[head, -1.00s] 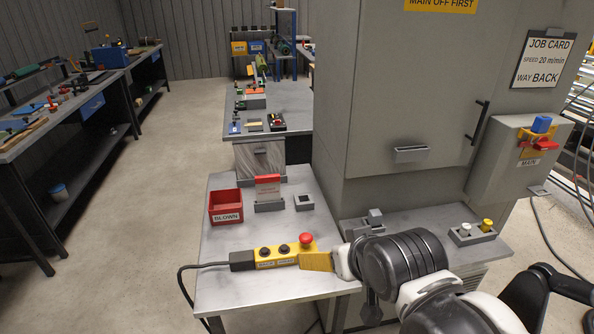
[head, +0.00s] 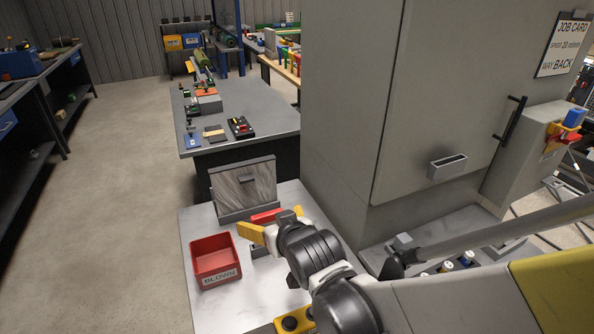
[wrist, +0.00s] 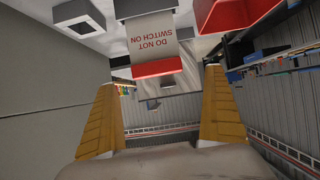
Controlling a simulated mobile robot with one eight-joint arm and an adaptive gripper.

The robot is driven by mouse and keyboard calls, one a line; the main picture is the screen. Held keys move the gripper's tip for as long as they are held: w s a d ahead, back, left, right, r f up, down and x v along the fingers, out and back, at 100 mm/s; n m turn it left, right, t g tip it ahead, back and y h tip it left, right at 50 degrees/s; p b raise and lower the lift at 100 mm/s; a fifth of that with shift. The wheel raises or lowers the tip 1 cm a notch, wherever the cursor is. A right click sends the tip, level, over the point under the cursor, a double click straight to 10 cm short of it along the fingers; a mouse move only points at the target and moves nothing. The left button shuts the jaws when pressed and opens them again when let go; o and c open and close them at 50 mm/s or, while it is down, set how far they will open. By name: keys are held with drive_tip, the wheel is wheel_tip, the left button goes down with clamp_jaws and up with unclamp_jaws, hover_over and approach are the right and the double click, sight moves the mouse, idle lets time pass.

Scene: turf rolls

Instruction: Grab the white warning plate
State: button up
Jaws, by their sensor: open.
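The white warning plate (wrist: 162,42) reads "DO NOT SWITCH ON" and has a red top edge. It appears upside down in the wrist view, standing in a dark grey holder (wrist: 145,8). In the head view only its red edge (head: 266,215) shows clearly, behind my arm; the rest is mostly hidden. My gripper (head: 252,234) is beside the plate in the head view. Its two yellow fingers (wrist: 160,80) are spread apart with nothing between them in the wrist view. The plate lies beyond the fingertips, roughly in line with the gap.
A red bin marked BLOWN (head: 214,262) stands left of the gripper, and also shows in the wrist view (wrist: 235,12). A grey patterned panel (head: 244,187) stands behind the plate. A tall grey cabinet (head: 345,130) closes the right side. The yellow button box (head: 293,322) is partly hidden at the front.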

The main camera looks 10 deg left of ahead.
sight(268, 215)
drive_tip(key=b+x, duration=0.2)
drive_tip(key=x, duration=0.3)
drive_tip(key=shift+w+d+f, duration=0.1)
drive_tip(key=shift+w+f, duration=0.05)
drive_tip(key=shift+w, duration=0.05)
drive_tip(key=c, duration=1.2)
drive_tip(key=shift+c, duration=0.2)
drive_tip(key=shift+r, duration=0.25)
